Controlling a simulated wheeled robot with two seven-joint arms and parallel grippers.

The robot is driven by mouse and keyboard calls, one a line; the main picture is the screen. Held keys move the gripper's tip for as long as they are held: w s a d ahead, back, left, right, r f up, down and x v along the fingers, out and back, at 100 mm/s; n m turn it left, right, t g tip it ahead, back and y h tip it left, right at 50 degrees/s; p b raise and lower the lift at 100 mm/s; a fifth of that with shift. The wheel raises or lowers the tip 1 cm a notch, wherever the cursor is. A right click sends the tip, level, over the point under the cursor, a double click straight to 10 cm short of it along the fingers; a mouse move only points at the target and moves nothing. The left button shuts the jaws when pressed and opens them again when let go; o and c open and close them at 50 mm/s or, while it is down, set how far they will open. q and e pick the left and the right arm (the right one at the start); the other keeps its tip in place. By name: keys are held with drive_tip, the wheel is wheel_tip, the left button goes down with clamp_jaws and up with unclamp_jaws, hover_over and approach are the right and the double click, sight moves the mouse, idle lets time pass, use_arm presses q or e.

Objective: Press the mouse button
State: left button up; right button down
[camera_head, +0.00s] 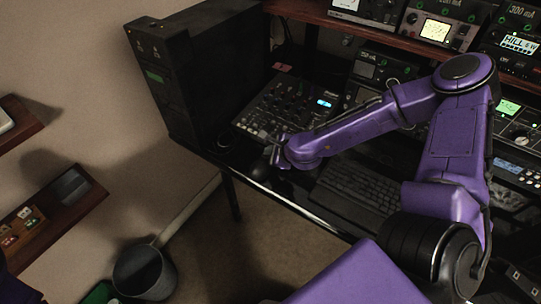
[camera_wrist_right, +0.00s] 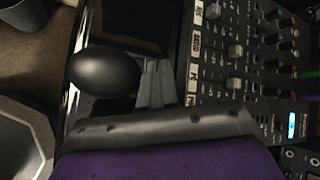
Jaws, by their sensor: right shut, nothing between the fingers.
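The mouse (camera_head: 259,171) is a dark rounded shape near the front edge of the desk, just left of my right gripper in the head view. In the right wrist view the mouse (camera_wrist_right: 103,73) is a smooth black oval. My right gripper (camera_head: 274,154) reaches over the desk from the right and is shut and empty. Its grey fingertips (camera_wrist_right: 155,70) lie close together beside the mouse in the wrist view. I cannot tell whether they touch it. The mouse's button is too dark to make out. My left gripper is not in view.
A mixer panel (camera_head: 285,108) with knobs and sliders lies behind the gripper. A black keyboard (camera_head: 356,190) is to the right. A tall black computer case (camera_head: 190,75) stands at the left. Instruments fill the shelf (camera_head: 350,27). A bin (camera_head: 145,270) stands on the floor.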

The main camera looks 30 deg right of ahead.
drive_tip(key=shift+f+b, duration=0.3)
idle(0.5)
drive_tip(key=shift+r, duration=0.15)
drive_tip(key=shift+r+p, duration=0.65)
drive_tip(key=shift+p, duration=0.1)
wheel_tip(320, 180, up, 5)
drive_tip(key=p, duration=0.5)
drive_tip(key=shift+r, duration=0.1)
idle(0.5)
